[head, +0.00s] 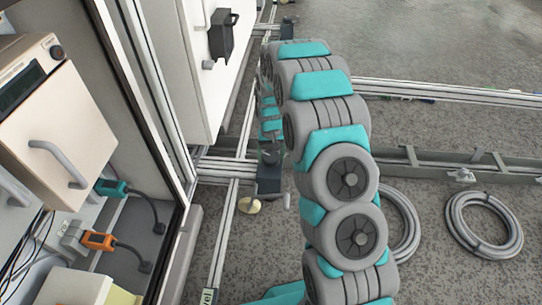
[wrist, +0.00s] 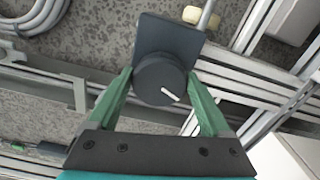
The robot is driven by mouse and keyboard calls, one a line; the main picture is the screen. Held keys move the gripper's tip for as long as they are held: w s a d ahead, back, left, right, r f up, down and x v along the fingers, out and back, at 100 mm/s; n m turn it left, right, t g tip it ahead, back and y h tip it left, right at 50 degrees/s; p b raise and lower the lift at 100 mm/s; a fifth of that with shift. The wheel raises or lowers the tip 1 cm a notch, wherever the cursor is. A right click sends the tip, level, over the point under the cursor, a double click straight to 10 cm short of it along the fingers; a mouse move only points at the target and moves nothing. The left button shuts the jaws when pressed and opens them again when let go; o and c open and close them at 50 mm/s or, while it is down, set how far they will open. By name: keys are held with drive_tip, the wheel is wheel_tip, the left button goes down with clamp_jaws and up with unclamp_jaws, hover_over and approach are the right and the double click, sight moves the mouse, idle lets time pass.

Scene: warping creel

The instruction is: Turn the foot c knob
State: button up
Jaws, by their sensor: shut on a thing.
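The foot c knob (wrist: 158,82) is a dark round knob with a short white pointer line, on a dark square plate (wrist: 165,36). In the wrist view the pointer slants toward the lower right. My gripper (wrist: 160,80) has its green fingers on either side of the knob and is shut on it. In the head view the dark housing (head: 269,182) sits on the floor rail, below the end of my arm. The knob's face is hidden there, and the fingers are too small to make out clearly.
A cream foot pad (head: 249,206) stands beside the housing. Aluminium rails (head: 228,225) run along the floor. Coiled grey hoses (head: 483,222) lie at right. A cabinet with a handled box (head: 58,135) and orange and teal plugs (head: 98,240) stands at left.

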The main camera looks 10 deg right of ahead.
sight(271, 157)
drive_tip(key=shift+w, duration=0.1)
idle(0.3)
drive_tip(key=o, duration=1.2)
drive_tip(key=shift+c, duration=0.2)
drive_tip(key=shift+r, duration=0.1)
drive_tip(key=shift+r, duration=3.8)
